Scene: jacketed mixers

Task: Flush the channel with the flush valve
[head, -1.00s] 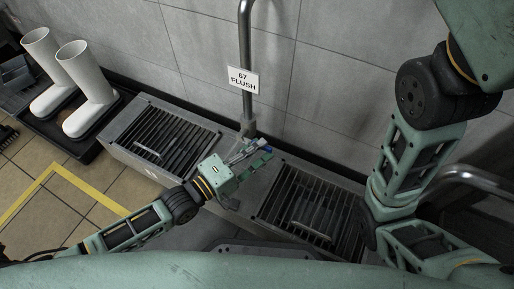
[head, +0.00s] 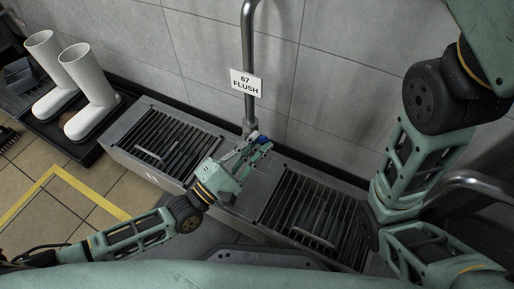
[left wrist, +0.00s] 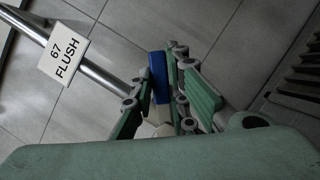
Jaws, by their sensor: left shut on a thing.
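The flush valve has a blue handle (left wrist: 159,78) on a metal standpipe, labelled by a white sign (head: 247,83) reading "67 FLUSH". In the head view a bit of the blue handle (head: 263,140) shows at the fingertips. My left gripper (head: 258,147) is at the foot of the pipe (head: 248,50), shut on the handle. In the left wrist view the gripper (left wrist: 160,95) has its fingers on both sides of the blue handle. The valve body is mostly hidden behind the fingers. My right arm shows at the right, but its gripper is out of view.
A channel with two dark slatted grates (head: 165,140) runs along the tiled wall; the second grate (head: 310,210) is to the right. White boots (head: 90,85) stand in a black tray at the left. A curved metal rail (head: 480,182) is at the right. Yellow tape marks the floor.

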